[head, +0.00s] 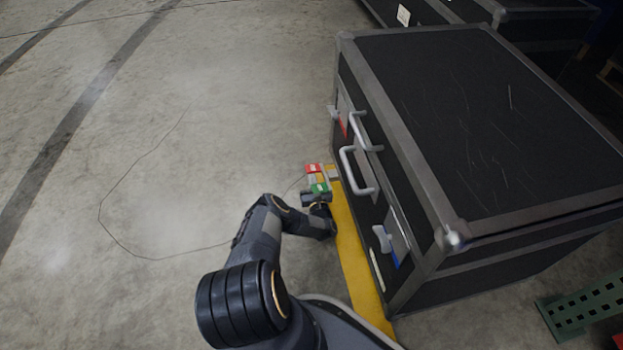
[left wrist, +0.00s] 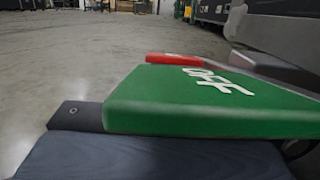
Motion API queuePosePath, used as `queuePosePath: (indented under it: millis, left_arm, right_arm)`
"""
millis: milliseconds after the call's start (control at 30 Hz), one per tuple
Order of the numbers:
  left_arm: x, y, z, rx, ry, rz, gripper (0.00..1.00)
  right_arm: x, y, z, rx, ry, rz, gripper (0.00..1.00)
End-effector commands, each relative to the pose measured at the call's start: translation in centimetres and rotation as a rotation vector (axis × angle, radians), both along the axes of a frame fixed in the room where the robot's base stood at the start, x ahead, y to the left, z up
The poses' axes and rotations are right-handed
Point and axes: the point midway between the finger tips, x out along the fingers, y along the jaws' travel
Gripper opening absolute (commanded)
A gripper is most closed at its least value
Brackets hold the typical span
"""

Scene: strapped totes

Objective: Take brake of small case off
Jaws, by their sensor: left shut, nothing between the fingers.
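The case (head: 490,110) is a large black box with grey edges and a scratched lid, at the right of the head view. Low at its near left side are a red brake pedal (head: 313,168) and a green brake pedal (head: 319,188). In the left wrist view the green pedal (left wrist: 215,105) is marked "OFF", with the red pedal (left wrist: 172,59) beyond it. My left gripper (head: 317,198) is shut and empty, right at the green pedal's near edge. Whether it touches the pedal cannot be told. My right gripper is not in view.
Two silver handles (head: 357,170) stick out from the case's side above the pedals. A yellow floor stripe (head: 352,255) runs beside the case. Another dark case (head: 525,25) stands behind. A green perforated beam (head: 585,305) is at lower right. The floor at left is clear.

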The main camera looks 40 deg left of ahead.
Motion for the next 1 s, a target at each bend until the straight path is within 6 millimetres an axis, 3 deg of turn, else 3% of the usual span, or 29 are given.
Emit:
queuePosePath:
  millis: [300,733,867,1000]
  left_arm:
    - [0.2,0.2,0.5,0.109,-0.086,-0.001,0.00]
    - [0.1,0.0,0.4,0.111,-0.089,-0.002,0.00]
    - [-0.7,-1.0,0.0,0.109,-0.088,-0.004,0.00]
    - [-2.2,-3.2,-0.6,0.109,-0.088,-0.009,0.00]
  right_arm:
    - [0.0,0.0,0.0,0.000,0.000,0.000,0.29]
    - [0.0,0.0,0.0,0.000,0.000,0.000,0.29]
    - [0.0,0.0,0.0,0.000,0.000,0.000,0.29]
    - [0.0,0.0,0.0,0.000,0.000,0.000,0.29]
